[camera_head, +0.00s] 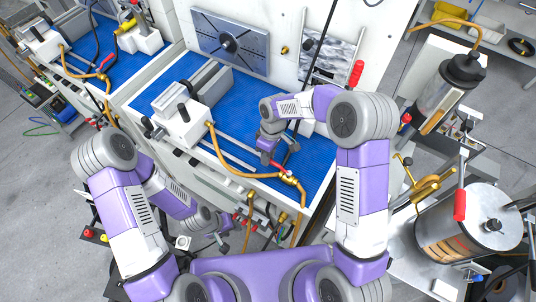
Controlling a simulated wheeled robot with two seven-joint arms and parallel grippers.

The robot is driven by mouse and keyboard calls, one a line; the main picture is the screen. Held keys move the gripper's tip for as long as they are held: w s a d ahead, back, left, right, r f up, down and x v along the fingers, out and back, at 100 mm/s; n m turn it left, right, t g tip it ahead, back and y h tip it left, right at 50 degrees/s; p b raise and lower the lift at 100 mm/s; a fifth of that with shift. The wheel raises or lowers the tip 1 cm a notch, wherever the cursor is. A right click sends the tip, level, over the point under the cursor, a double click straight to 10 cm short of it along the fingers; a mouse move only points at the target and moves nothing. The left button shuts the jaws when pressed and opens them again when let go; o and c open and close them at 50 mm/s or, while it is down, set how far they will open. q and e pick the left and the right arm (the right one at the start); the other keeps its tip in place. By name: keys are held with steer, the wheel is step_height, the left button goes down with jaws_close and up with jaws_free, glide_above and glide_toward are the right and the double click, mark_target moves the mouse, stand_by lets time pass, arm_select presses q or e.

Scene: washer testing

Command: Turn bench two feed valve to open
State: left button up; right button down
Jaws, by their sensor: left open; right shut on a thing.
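The bench two feed valve (290,179) is a brass valve with a red handle (279,167) at the front edge of the blue-matted bench. An orange hose runs into it from the left. My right gripper (271,160) reaches down over the bench and is shut on the red handle; its fingertips are partly hidden. I cannot tell the handle's exact angle. My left gripper (222,228) is open and empty, low in front of the bench, and apart from the valve.
A white clamp fixture (184,125) stands on the blue mat (232,105) left of my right arm. Another blue-matted bench is at upper left. Metal tanks (468,225) and brass pipes crowd the right side. Grey floor (45,200) is clear at left.

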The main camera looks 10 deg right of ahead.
steer(key=c, duration=1)
jaws_free()
steer(key=shift+s, duration=0.1)
steer(key=shift+o, duration=0.2)
step_height(320, 180, up, 7)
steer(key=w, duration=0.1)
steer(key=shift+d+r, duration=0.2)
steer(key=shift+d, duration=0.25)
steer(key=shift+w, duration=0.1)
